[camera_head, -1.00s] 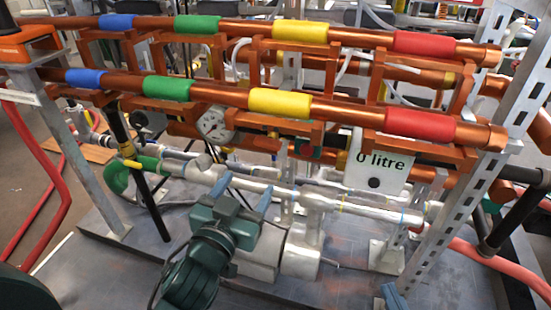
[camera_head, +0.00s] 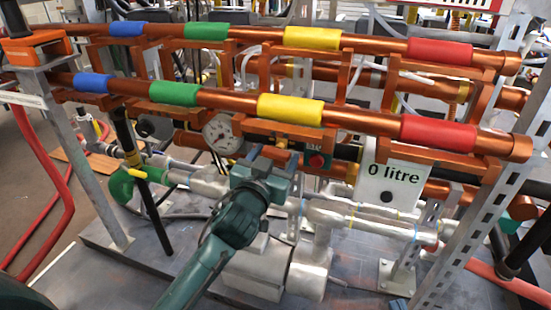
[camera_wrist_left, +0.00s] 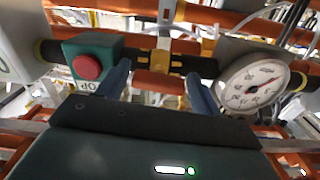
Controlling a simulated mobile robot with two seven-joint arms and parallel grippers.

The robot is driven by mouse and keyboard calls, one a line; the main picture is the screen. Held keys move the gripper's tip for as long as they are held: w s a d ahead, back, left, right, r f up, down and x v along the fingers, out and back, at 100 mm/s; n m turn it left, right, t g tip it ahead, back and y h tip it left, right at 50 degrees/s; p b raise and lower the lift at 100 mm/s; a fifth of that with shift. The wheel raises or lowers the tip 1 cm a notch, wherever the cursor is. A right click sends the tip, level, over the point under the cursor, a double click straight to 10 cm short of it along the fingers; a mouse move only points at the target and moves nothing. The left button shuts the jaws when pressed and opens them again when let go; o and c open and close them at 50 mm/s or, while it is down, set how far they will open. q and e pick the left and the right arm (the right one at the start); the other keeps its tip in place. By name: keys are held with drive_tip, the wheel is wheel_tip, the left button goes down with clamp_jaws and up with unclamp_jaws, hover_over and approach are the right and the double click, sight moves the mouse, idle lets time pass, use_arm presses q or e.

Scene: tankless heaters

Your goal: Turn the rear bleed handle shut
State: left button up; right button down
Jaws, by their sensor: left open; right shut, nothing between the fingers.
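I cannot pick out the rear bleed handle for sure. A small yellow fitting (camera_head: 282,143) sits on the dark pipe between the round gauge (camera_head: 222,133) and the red stop button (camera_head: 316,160). My left gripper (camera_head: 268,160) is open just below and in front of that pipe. In the left wrist view, the left gripper (camera_wrist_left: 158,72) has its fingers apart, with orange pipework and yellow parts showing behind the gap. The stop button (camera_wrist_left: 87,66) is left of the fingers and the gauge (camera_wrist_left: 253,86) is right. Nothing is visibly held. My right gripper is not in view.
Two long copper pipes (camera_head: 355,118) with blue, green, yellow and red bands run across above my gripper. A "0 litre" sign (camera_head: 392,182) hangs to the right. Silver pipework (camera_head: 330,215) lies below. A slotted metal post (camera_head: 490,210) stands at right.

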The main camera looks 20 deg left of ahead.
use_arm(q)
drive_tip(key=shift+w, duration=0.35)
drive_tip(key=shift+c, duration=0.3)
drive_tip(key=c, duration=0.6)
drive_tip(key=shift+c, duration=0.2)
